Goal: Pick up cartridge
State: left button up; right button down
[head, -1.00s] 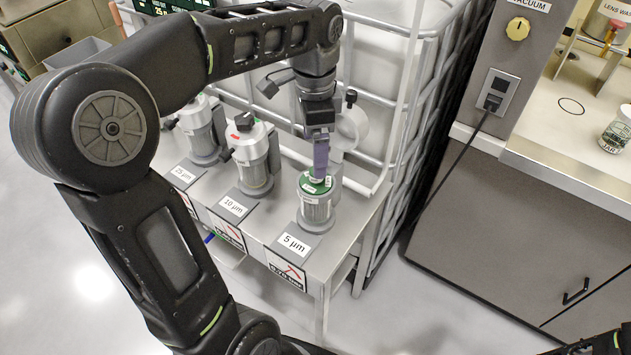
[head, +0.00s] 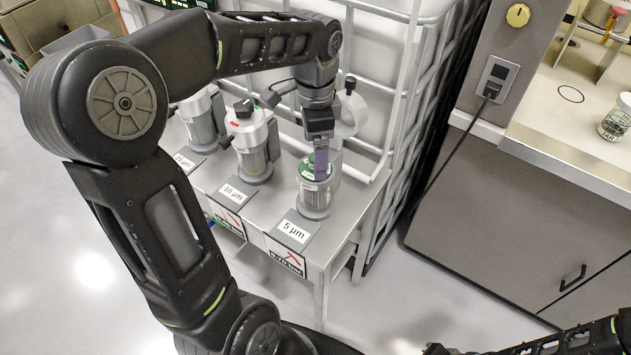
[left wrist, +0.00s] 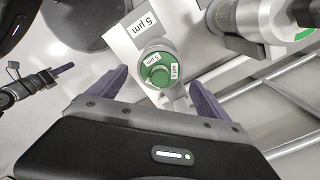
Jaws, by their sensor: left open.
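The green-topped cartridge (head: 313,200) stands upright at the 5 µm place on the grey stand (head: 345,225). The left wrist view shows its round green top with white labels (left wrist: 157,70). My left gripper (head: 321,172) points down at it from above, with purple fingers. In the left wrist view the fingers of my left gripper (left wrist: 158,78) are spread, one on each side of the cartridge top, with gaps to it. The head view hides part of the green top behind a finger. My right gripper (left wrist: 55,72) shows small at the left of the wrist view, its opening unclear.
Two more filter housings stand at the 10 µm (head: 252,150) and 25 µm (head: 205,120) places. A white tank in a metal cage (head: 385,90) rises behind the stand. A grey cabinet (head: 510,210) is at the right. The floor in front is clear.

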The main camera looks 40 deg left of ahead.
pick_arm(q)
notch_tip(320, 180, down, 4)
jog(key=shift+r, duration=0.25)
jog(key=shift+c, duration=0.3)
grip_shut()
dwell(0.9)
